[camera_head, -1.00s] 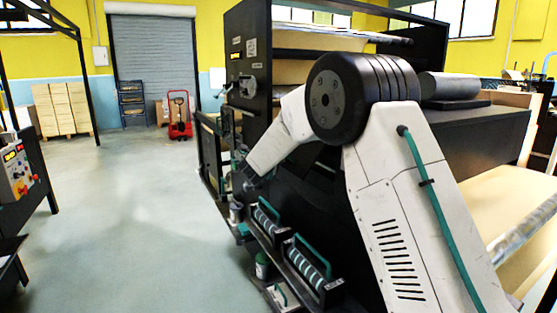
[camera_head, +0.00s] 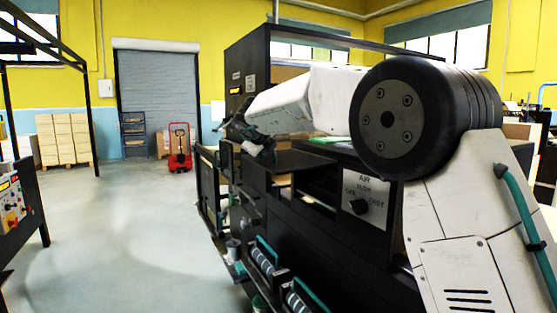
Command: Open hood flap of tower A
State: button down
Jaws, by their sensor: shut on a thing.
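The dark tower (camera_head: 250,50) of the machine, which I take for tower A, stands in the middle of the head view, with small labels on its front. My white arm reaches left across it from the large black joint at right. My gripper (camera_head: 234,124) is at the arm's far end, by the tower's front left edge. It looks shut on a dark part there, which I take for the hood flap. The part is small and mostly hidden by my wrist, so its angle cannot be told. A dark flat plate (camera_head: 300,161) shows below my arm.
A panel marked AIR, SLOW, FAST with a black knob (camera_head: 358,206) lies below my arm. Teal-handled rollers (camera_head: 262,258) line the machine's foot. A control console (camera_head: 14,205) stands at left. The floor (camera_head: 130,230) between is clear; a red pallet jack (camera_head: 180,152) stands behind.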

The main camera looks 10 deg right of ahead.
jog(key=shift+w+d+r, duration=0.1)
jog(key=shift+d+r, duration=0.1)
jog(key=shift+r, duration=0.35)
jog(key=shift+d+r, duration=0.15)
jog(key=shift+r, duration=0.35)
jog(key=c, duration=1.8)
grip_release()
jog(key=shift+d, duration=0.2)
jog(key=shift+o, duration=0.2)
jog(key=shift+a, duration=0.15)
jog(key=v, duration=0.7)
jog(key=shift+s+r, duration=0.15)
jog(key=shift+s, duration=0.2)
jog(key=shift+a, duration=0.1)
